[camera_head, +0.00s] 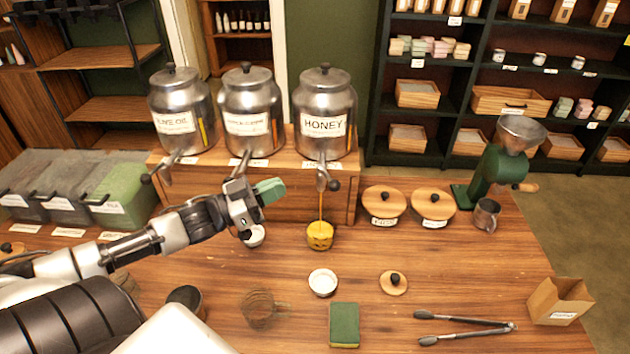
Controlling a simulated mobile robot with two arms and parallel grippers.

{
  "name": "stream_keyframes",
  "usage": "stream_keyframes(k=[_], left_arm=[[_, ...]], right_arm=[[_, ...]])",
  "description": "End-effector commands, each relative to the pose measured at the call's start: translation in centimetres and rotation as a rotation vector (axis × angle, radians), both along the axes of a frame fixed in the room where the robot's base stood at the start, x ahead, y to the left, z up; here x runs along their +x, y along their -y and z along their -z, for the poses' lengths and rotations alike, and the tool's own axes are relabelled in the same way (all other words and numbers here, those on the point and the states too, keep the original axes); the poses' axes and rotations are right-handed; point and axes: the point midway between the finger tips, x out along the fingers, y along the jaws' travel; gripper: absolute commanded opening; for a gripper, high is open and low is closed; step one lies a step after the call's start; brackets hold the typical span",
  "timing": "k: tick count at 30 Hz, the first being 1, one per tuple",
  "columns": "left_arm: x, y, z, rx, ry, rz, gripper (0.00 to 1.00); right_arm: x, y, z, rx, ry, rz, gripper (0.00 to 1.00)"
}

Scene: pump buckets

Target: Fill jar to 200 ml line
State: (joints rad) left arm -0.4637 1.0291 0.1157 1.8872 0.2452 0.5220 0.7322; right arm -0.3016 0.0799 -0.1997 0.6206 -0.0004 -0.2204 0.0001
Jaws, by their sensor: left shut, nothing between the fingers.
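A small jar (320,236) stands under the spout of the steel dispenser labelled HONEY (324,100). A thin golden stream (320,206) runs from the tap (325,180) down into it. The jar looks golden; its marks and exact level are too small to read. My left gripper (270,191), with green fingertips, is shut and empty. In the picture it is left of the honey tap, in front of the wooden dispenser stand (270,205). My right gripper is not in view.
Two more steel dispensers (250,100) (183,105) stand to the left. A white dish (323,282), small wooden lid (394,284), green sponge (344,325), tongs (465,328) and paper bag (559,301) lie in front. Wooden-lidded jars (384,202) and a green grinder (500,165) are right.

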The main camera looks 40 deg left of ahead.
Motion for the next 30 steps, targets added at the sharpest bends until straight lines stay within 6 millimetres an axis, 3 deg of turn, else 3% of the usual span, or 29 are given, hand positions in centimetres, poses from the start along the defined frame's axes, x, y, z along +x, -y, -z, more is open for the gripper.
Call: stream_keyframes(k=[12,18,30], left_arm=[[5.0,3.1,-1.5,0.0,0.005,0.001,0.0],[6.7,4.2,0.2,-0.002,0.001,-0.001,0.0],[7.6,4.8,1.1,0.001,-0.001,0.001,0.0]], right_arm=[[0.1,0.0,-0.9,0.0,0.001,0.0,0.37],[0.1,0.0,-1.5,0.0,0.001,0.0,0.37],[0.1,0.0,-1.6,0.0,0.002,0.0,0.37]])
